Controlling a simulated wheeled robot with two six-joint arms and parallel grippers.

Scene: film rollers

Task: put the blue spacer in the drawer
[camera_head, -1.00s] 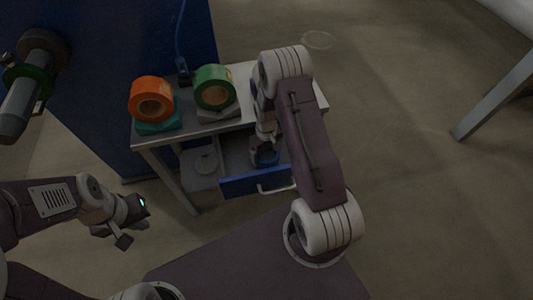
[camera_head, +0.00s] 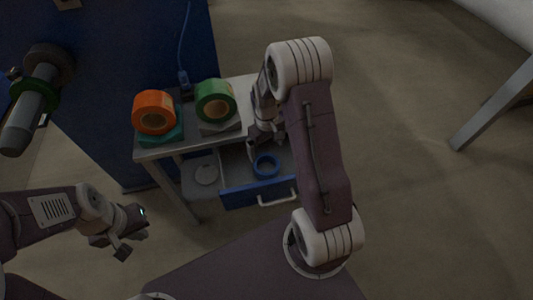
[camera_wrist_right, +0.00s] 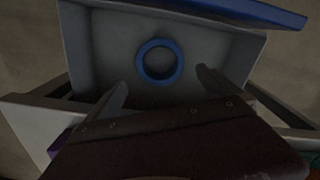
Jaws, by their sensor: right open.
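The blue spacer (camera_head: 266,167) is a ring that lies flat on the floor of the open drawer (camera_head: 234,173). In the right wrist view the blue spacer (camera_wrist_right: 159,61) sits inside the grey drawer (camera_wrist_right: 92,50), apart from the walls. My right gripper (camera_wrist_right: 160,88) is open and empty, its two fingers apart on the near side of the spacer. In the head view my right gripper (camera_head: 266,146) is above the back of the drawer, partly hidden by its own wrist. My left gripper (camera_head: 127,246) hangs empty at the lower left, away from the table, its fingers apart.
An orange roll (camera_head: 154,113) on a teal block and a green roll (camera_head: 216,101) on a grey block stand on the table (camera_head: 171,149). A blue cabinet (camera_head: 110,90) is behind at left. The drawer's blue front (camera_head: 240,194) has a white handle (camera_head: 277,199).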

